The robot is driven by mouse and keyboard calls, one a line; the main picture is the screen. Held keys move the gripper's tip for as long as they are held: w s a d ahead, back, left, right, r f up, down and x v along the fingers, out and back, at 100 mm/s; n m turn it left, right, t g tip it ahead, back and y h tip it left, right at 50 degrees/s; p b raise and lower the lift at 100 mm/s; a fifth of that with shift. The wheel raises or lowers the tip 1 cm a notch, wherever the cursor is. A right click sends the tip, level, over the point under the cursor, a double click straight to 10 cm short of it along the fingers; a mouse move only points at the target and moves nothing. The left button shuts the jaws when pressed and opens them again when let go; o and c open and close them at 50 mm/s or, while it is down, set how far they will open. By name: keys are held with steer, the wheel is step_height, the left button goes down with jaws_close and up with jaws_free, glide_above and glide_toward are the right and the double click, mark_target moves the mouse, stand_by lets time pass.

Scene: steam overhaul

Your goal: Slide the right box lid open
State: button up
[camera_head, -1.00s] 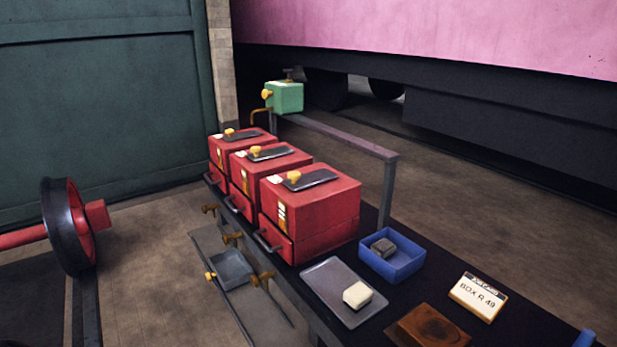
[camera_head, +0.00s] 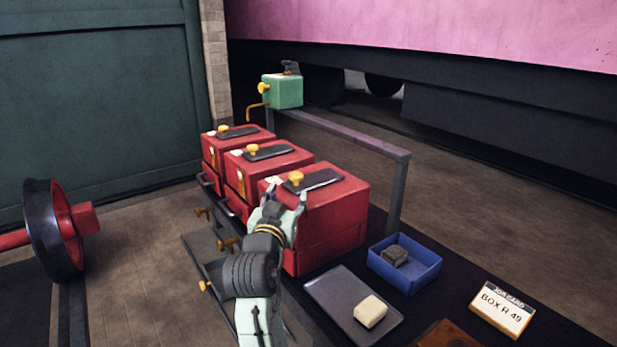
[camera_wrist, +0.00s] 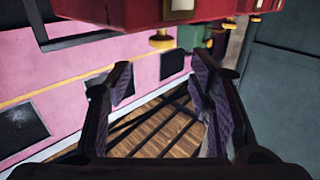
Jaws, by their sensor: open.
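Three red boxes stand in a row on the dark bench. The right box (camera_head: 335,222) is the nearest, and its dark flat lid (camera_head: 320,179) lies on top with a yellow knob (camera_head: 296,178) at the lid's left end. My gripper (camera_head: 286,194) is in front of this box's left part, close to the knob, and hides part of the box front. In the wrist view my gripper (camera_wrist: 160,76) is open with nothing between its fingers. There a red box (camera_wrist: 170,12) spans the top edge upside down, with a yellow knob (camera_wrist: 162,41) beyond the fingertips.
The middle box (camera_head: 270,172) and left box (camera_head: 237,147) have similar lids and knobs. A green block (camera_head: 283,92) stands behind, by a metal rail (camera_head: 350,138). A blue tray (camera_head: 420,278), a grey tray (camera_head: 335,298) and a label sign (camera_head: 502,308) are at the right front.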

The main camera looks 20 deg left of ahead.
mark_target(295, 178)
steer(key=w, duration=0.3)
steer(key=w+a+p, duration=0.1)
steer(key=w, duration=0.2)
steer(key=w+p, duration=0.1)
steer(key=w, duration=0.3)
steer(key=shift+w+a+r, duration=0.1)
steer(key=shift+a, duration=0.1)
jaws_close()
stand_by(0.5)
